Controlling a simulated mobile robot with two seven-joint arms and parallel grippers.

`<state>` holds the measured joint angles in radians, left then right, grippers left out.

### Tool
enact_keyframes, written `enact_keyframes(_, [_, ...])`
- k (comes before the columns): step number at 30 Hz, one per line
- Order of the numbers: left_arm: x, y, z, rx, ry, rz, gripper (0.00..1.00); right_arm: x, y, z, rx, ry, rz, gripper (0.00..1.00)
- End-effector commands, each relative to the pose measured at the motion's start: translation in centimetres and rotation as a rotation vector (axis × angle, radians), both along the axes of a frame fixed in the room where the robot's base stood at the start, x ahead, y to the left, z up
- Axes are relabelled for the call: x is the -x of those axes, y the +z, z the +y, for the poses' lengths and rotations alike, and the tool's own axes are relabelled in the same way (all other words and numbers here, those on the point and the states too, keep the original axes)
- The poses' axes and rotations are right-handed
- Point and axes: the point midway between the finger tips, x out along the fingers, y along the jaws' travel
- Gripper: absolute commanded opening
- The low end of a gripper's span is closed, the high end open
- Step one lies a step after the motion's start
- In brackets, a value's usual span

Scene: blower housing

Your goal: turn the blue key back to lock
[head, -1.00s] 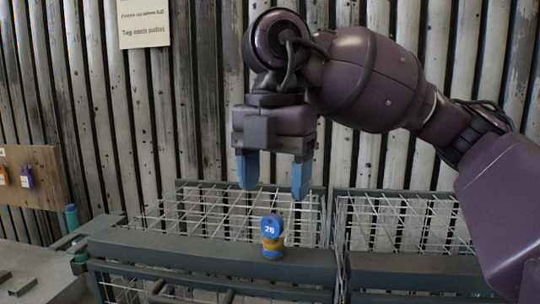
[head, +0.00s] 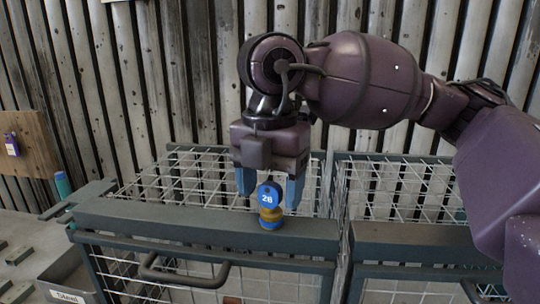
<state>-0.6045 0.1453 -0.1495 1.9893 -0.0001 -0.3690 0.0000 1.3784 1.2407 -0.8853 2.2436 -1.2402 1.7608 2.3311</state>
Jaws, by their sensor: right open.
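The blue key (head: 268,196) has a round head with a number on it, probably 28 or 26. It stands upright in a brass-coloured lock with a blue base (head: 271,221) on the grey top rail of a wire cage. My right gripper (head: 270,192) is open and points down, with its blue fingers apart. In the picture one finger is left of the key head and the other right of it. The fingers seem at or just behind the key; contact cannot be told. My left gripper is not in view.
The wire cage (head: 140,214) has a dark handle (head: 185,280) on its front. A second cage (head: 420,233) stands right beside it. A wooden board with a purple tag (head: 12,144) and a bin labelled Steel (head: 66,297) are at left. A corrugated wall closes the back.

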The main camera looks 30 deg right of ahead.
Motion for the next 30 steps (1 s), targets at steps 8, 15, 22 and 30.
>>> enact_keyframes(8, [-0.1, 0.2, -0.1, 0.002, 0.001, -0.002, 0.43, 0.0, -2.4, 0.0, -0.001, 0.0, 0.001, 0.66])
enact_keyframes(15, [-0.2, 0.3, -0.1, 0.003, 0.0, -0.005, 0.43, 0.0, -2.7, 0.0, 0.0, 0.0, 0.0, 0.66])
enact_keyframes(22, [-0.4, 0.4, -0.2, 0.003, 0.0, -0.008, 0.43, 0.0, -2.7, 0.0, 0.0, 0.0, 0.0, 0.48])
enact_keyframes(30, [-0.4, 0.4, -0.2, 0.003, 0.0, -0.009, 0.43, 0.0, -2.7, 0.0, 0.0, 0.0, 0.0, 0.13])
